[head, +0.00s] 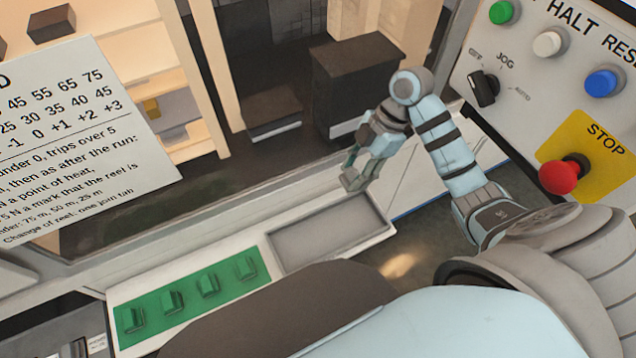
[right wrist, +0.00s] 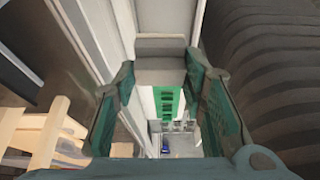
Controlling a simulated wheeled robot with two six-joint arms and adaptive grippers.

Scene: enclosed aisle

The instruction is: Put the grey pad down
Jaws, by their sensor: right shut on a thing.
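My right gripper (head: 352,170) comes in from the right in the head view and hangs above the far edge of a shallow grey tray (head: 290,262). It is shut on a small grey pad (head: 350,182), which shows below its fingertips. In the right wrist view the pad (right wrist: 160,48) sits between the two dark green fingers of the gripper (right wrist: 160,75). The pad looks clear of the tray, but the exact gap cannot be told. The tray looks empty. My left gripper is not in view.
A green panel (head: 190,322) with several green raised blocks lies left of the tray. A control panel with a red stop button (head: 560,177) and a black selector knob (head: 483,88) stands at right. A printed white card (head: 90,140) is at left. Dark boxes (head: 362,75) stand behind.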

